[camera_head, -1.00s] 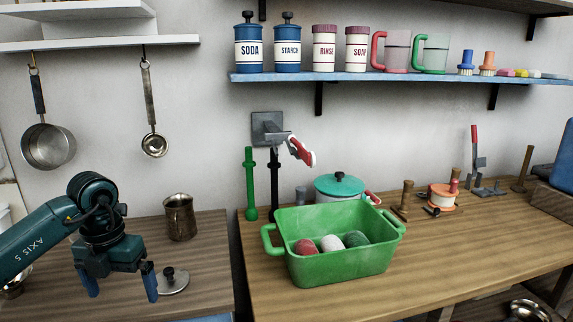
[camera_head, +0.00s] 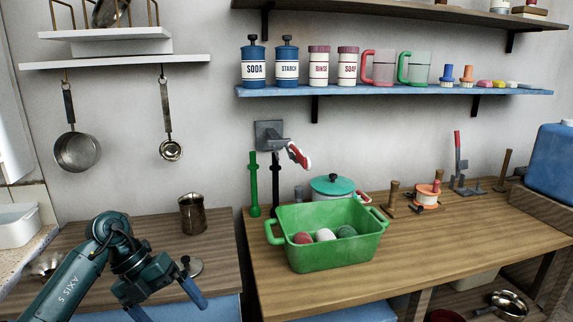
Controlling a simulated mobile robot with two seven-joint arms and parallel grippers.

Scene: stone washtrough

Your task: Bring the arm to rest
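My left gripper (camera_head: 168,308) is at the lower left, over the front of the left wooden counter (camera_head: 222,240). Its two blue fingers are spread wide apart with nothing between them. A small lid with a dark knob (camera_head: 194,268) lies on the counter just behind the fingers. It looks apart from them, though an exact gap is hard to tell. My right gripper is not in view.
A metal jug (camera_head: 193,216) stands behind the lid. A green tub (camera_head: 330,252) with several balls sits on the right table (camera_head: 470,235), near a teal-lidded pot (camera_head: 333,188). A pan (camera_head: 76,152) and ladle (camera_head: 171,150) hang above. The table's front is clear.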

